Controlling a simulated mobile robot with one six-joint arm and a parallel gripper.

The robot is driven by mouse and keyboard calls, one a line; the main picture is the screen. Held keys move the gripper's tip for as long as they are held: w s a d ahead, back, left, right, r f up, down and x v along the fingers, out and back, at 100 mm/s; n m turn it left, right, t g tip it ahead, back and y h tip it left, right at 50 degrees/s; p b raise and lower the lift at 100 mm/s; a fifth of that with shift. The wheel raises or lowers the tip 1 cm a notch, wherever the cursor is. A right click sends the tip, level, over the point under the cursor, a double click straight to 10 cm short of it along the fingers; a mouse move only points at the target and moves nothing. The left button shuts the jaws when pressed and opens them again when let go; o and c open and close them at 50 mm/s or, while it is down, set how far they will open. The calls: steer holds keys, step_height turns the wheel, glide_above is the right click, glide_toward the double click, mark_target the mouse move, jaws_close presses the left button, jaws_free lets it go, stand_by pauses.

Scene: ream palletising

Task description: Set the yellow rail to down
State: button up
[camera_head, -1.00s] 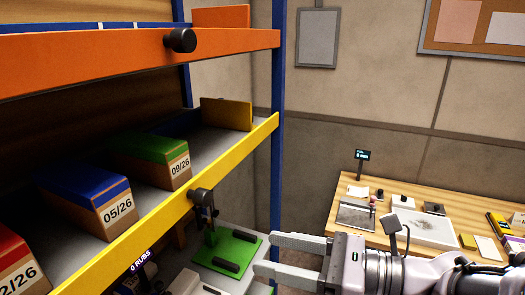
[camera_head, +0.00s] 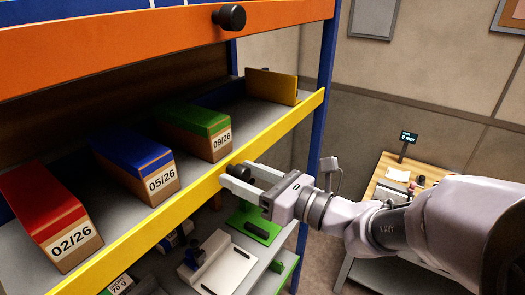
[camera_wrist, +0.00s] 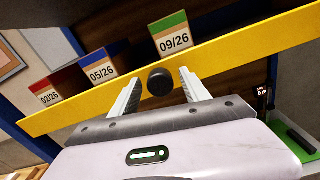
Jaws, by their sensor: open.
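The yellow rail (camera_head: 205,190) runs along the front edge of the middle shelf, with a black knob (camera_head: 239,173) on its face. My gripper (camera_head: 246,183) is open at the rail, with the knob at its fingertips. In the wrist view the knob (camera_wrist: 160,82) sits between the two open fingers (camera_wrist: 158,92), and the yellow rail (camera_wrist: 225,55) crosses behind it. The fingers are apart, and I cannot tell whether either touches the knob.
Red (camera_head: 50,215), blue (camera_head: 136,165) and green (camera_head: 195,130) ream boxes stand on the shelf behind the rail. An orange rail (camera_head: 130,42) with its own knob is above. A lower shelf holds a green fixture (camera_head: 255,226). A wooden table (camera_head: 385,175) stands at the right.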

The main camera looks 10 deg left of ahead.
steer(key=shift+w+a, duration=0.1)
steer(key=shift+w, duration=0.05)
jaws_close()
stand_by(1.4)
